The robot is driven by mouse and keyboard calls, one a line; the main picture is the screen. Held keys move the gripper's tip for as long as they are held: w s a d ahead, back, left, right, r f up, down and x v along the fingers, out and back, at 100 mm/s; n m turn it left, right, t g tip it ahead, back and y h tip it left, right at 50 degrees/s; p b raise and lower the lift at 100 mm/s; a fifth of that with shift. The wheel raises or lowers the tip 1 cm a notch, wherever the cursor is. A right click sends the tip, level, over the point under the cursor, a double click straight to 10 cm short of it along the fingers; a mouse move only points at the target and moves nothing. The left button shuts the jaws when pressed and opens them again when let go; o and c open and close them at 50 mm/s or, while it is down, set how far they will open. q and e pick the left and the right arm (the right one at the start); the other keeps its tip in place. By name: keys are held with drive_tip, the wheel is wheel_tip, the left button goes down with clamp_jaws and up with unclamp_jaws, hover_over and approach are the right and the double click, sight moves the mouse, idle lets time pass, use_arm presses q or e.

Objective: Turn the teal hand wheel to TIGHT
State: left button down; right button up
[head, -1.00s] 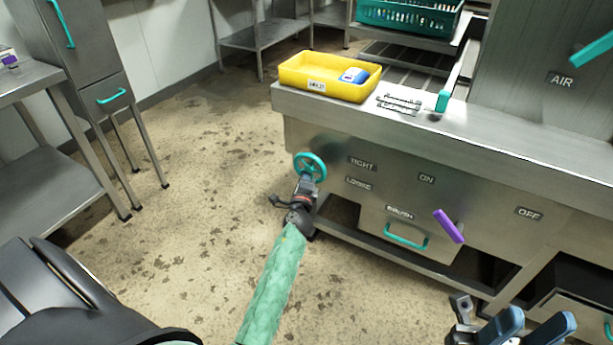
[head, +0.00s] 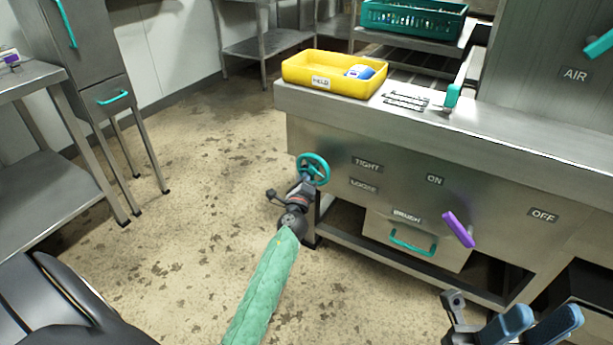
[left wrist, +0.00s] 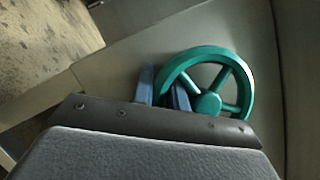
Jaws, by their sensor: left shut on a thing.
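The teal hand wheel (head: 313,169) is mounted on the left end of the steel cabinet front, beside the TIGHT label (head: 367,165) and the LOOSE label (head: 363,186). My left gripper (head: 307,180) is at the wheel's lower left and is shut on its rim. In the left wrist view, the fingers (left wrist: 165,90) sit on either side of the rim of the spoked wheel (left wrist: 238,84), at its left side. My right gripper (head: 456,312) is low at the right of the head view, away from the wheel; its jaw gap is unclear.
A purple lever (head: 458,229) sticks out between the ON and OFF labels. A teal-handled BRUSH drawer (head: 413,243) is below. A yellow tray (head: 322,83) stands on the counter above the wheel. The floor to the left is open.

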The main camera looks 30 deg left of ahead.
idle(0.4)
use_arm(q)
drive_tip(key=c, duration=1.7)
unclamp_jaws()
drive_tip(key=b+v, duration=0.1)
drive_tip(key=v, duration=0.6)
drive_tip(key=shift+s, duration=0.35)
drive_tip(key=shift+f, duration=0.1)
